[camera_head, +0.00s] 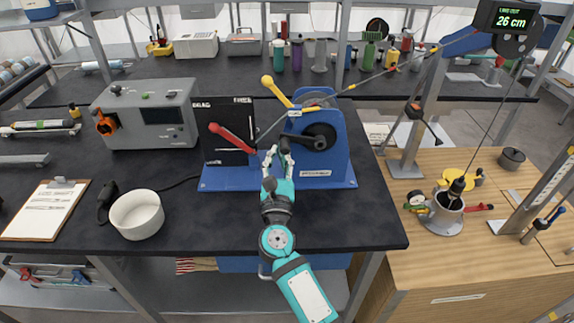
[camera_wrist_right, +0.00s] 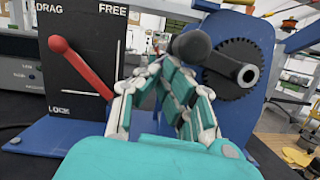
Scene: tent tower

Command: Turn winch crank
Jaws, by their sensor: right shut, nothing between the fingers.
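The blue winch (camera_head: 340,165) stands on the dark bench. Its black crank (camera_head: 303,141) points left from the hub, with a dark round handle knob at its end. My right gripper (camera_head: 277,152) is right at this handle, with its fingertips closed together and nothing between them. In the right wrist view, the fingertips (camera_wrist_right: 163,68) are just left of and below the crank knob (camera_wrist_right: 191,45). I cannot tell whether they touch it. The crank arm (camera_wrist_right: 225,66) runs down right to the hub. My left gripper is out of view.
A red lever (camera_head: 230,137) stands left of the crank on a black DRAG/FREE/LOCK panel, near DRAG. A yellow lever (camera_head: 275,90) sits above. The rope runs to a pulley; a black weight (camera_head: 456,187) hangs at a grey cup (camera_head: 446,212). A display (camera_head: 508,18) reads 26 cm.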

